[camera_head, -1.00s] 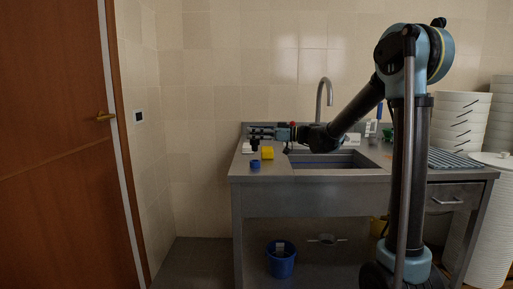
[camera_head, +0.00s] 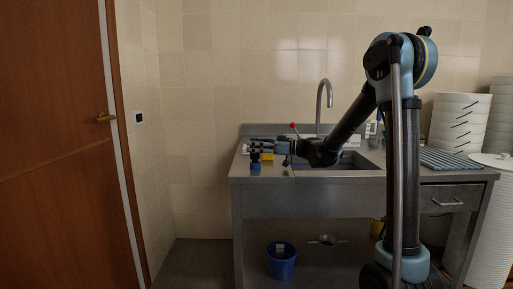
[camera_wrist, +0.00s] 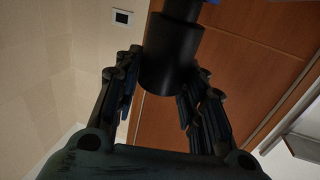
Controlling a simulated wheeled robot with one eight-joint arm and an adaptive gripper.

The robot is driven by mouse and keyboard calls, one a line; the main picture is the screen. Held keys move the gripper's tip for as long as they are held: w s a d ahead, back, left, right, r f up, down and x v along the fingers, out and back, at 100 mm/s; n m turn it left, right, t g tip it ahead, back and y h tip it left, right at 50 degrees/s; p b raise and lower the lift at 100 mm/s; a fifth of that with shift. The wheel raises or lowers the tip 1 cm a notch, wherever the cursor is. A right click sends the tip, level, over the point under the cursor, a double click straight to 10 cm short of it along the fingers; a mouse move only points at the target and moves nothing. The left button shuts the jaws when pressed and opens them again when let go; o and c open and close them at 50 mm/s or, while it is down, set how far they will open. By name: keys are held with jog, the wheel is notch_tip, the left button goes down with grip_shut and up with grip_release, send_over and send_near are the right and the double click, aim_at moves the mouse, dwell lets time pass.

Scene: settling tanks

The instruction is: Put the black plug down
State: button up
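The black plug (camera_wrist: 172,55) is a dark cylinder with a narrower end, between the fingers of my gripper (camera_wrist: 160,100) in the wrist view. The fingers close around its sides. In the head view my gripper (camera_head: 262,146) is over the left end of the steel counter. The plug (camera_head: 254,158) shows small and dark below the fingers, directly above a short blue piece (camera_head: 255,167). I cannot tell whether plug and blue piece touch. A bit of blue also shows beside the plug's far end in the wrist view.
A yellow block (camera_head: 267,156) lies close to the right of the plug, partly behind my gripper. The sink basin (camera_head: 345,160) and its tap (camera_head: 322,100) are to the right. The counter (camera_head: 243,172) has its front edge close by. A blue bucket (camera_head: 281,262) stands below.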

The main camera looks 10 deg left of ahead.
jog(key=shift+o, duration=0.7)
jog(key=shift+d+r, duration=0.1)
jog(key=shift+r, duration=0.15)
jog(key=d, duration=1.2)
